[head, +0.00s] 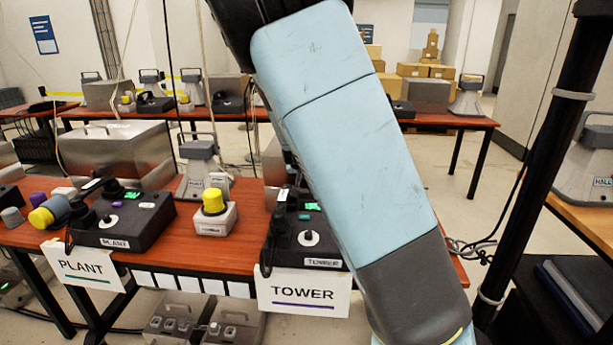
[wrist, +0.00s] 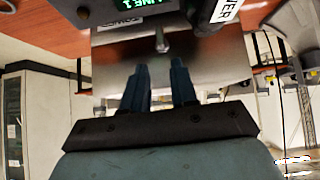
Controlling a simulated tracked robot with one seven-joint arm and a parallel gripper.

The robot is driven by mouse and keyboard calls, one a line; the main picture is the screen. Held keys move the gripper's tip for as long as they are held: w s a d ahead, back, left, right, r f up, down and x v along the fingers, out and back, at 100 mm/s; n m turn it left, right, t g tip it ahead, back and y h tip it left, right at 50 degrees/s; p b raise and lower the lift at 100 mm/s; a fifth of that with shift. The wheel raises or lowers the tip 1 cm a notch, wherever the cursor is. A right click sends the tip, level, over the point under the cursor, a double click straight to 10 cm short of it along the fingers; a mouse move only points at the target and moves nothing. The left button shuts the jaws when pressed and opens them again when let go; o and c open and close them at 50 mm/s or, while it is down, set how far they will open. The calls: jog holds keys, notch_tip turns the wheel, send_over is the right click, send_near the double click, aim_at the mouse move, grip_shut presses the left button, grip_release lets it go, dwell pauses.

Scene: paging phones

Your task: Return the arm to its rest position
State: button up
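My arm crosses the head view from top centre to lower right as a large light-blue link with a dark grey end. My gripper is hidden in the head view. In the wrist view my gripper (wrist: 160,76) has two dark blue fingers standing apart with nothing visible between them. A small metal knob (wrist: 162,42) shows just beyond the fingertips, on a blurred grey surface. The black TOWER phone unit (head: 308,235) sits on the wooden table, partly behind my arm. A lit green display (wrist: 143,4) shows at the top of the wrist view.
The black PLANT unit (head: 118,218) and a yellow-knobbed box (head: 214,212) stand left on the table. A TOWER sign (head: 303,293) hangs at its front edge. A black post (head: 540,150) stands right of my arm, near a side table with a horn speaker (head: 590,165).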

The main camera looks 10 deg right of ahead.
jog(key=s+d+r+n+g+y, duration=0.1)
jog(key=s+r, duration=0.4)
jog(key=s, duration=0.8)
jog(key=s+d+r+n+g+y, duration=0.1)
jog(key=s+r, duration=0.5)
jog(key=s, duration=0.7)
jog(key=s+d+r+n+g+y, duration=0.1)
jog(key=s+d+r, duration=0.2)
jog(key=s, duration=1)
notch_tip(320, 180, up, 2)
jog(key=shift+r, duration=0.2)
